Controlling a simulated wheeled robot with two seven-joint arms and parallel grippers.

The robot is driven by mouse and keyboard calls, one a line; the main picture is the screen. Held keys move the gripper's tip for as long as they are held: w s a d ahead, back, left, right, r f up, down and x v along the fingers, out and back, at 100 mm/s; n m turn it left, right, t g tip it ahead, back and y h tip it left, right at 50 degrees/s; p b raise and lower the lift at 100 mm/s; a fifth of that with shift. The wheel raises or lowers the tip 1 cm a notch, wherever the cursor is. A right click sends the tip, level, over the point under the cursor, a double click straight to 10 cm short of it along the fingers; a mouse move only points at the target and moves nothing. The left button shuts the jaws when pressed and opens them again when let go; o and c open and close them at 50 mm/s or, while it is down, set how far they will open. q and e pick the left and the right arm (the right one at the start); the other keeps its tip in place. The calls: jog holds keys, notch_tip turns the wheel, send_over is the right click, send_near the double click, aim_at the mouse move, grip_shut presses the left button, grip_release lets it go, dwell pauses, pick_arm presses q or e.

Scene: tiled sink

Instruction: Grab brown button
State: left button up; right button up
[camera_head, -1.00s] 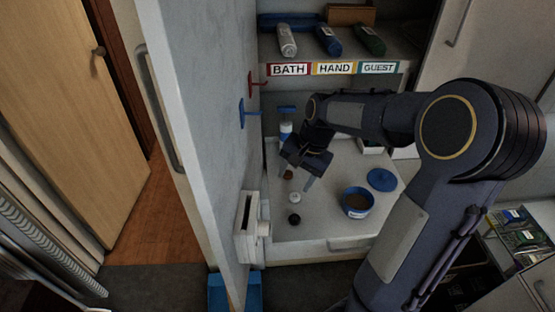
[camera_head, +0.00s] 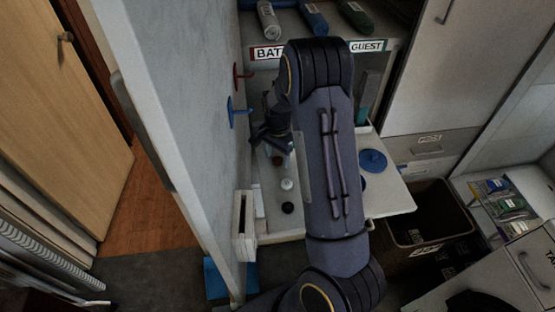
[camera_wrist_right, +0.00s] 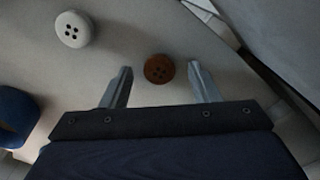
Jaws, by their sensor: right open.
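The brown button (camera_wrist_right: 159,69) lies flat on the pale work surface. In the right wrist view it sits between and slightly beyond the fingertips of my right gripper (camera_wrist_right: 160,75), which is open and empty. In the head view the brown button (camera_head: 277,160) shows small, just below my right gripper (camera_head: 269,146). A white button (camera_wrist_right: 73,29) lies to the left in the wrist view; it also shows in the head view (camera_head: 287,184). A black button (camera_head: 288,208) lies nearer to the front. My left gripper is not in view.
A tall pale panel (camera_head: 185,120) stands close to the left of my right gripper, with red (camera_head: 241,76) and blue (camera_head: 238,111) hooks. A blue lid (camera_head: 373,161) lies right of my arm. A dark bin (camera_head: 435,220) stands at right. My arm hides much of the surface.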

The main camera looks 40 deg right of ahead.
jog(key=shift+f, duration=0.2)
jog(key=c, duration=1.1)
jog(key=shift+o, duration=0.2)
jog(key=shift+r, duration=0.1)
